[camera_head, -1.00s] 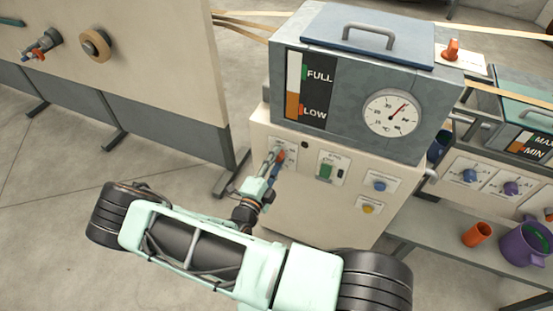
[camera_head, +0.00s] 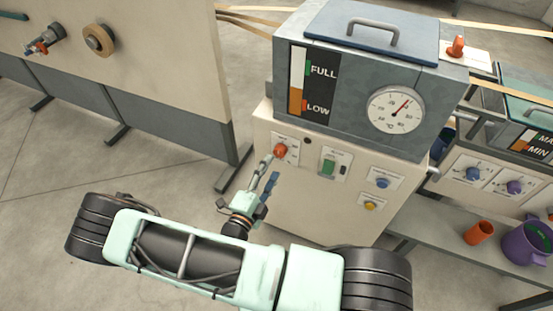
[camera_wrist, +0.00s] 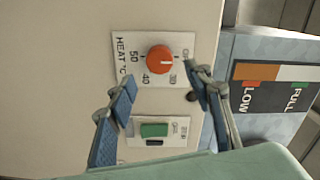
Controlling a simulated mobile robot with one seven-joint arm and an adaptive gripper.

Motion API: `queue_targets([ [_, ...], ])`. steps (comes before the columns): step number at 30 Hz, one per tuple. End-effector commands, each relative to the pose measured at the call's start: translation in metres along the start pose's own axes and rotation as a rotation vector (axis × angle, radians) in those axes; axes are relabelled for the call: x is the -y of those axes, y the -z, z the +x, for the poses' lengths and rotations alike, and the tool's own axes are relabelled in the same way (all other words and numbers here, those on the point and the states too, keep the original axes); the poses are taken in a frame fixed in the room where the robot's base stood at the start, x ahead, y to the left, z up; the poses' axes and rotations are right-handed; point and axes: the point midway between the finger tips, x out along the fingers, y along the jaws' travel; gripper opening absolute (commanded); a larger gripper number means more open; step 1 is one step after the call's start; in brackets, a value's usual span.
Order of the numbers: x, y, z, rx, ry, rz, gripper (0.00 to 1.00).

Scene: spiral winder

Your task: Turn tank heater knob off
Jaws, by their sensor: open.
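The tank heater knob (camera_head: 280,150) is round and orange, on a white plate on the cream cabinet front below the grey tank. In the wrist view, the knob (camera_wrist: 160,59) sits on a plate marked HEAT °C, with 30, 40, 50 and a partly covered label at the upper right. A short pale mark shows on its face; I cannot surely tell which label it points to. My gripper (camera_head: 268,172) is open and empty, in front of and just below the knob, apart from it. In the wrist view its blue-padded fingers (camera_wrist: 163,84) stand either side of the knob's plate.
A green switch (camera_head: 328,167) is right of the knob, with a blue button (camera_head: 382,183) and a yellow button (camera_head: 370,205) farther right. A round dial gauge (camera_head: 396,109) is on the tank (camera_head: 350,142). Open floor lies left of the cabinet.

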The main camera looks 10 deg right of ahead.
Motion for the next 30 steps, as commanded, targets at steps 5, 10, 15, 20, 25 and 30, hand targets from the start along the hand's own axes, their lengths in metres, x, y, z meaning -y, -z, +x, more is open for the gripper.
queue_targets([
  [5, 0.000, 0.000, -0.033, 0.002, -0.001, -0.001, 0.47],
  [10, 0.000, 0.000, -0.049, 0.000, 0.000, -0.001, 0.47],
  [15, 0.000, 0.001, -0.052, -0.001, 0.000, -0.001, 0.47],
  [20, 0.000, 0.001, -0.052, -0.001, 0.000, -0.001, 0.47],
  [25, 0.000, 0.000, -0.052, -0.001, 0.000, -0.001, 0.47],
  [30, 0.004, 0.001, -0.051, -0.012, -0.006, 0.021, 0.47],
])
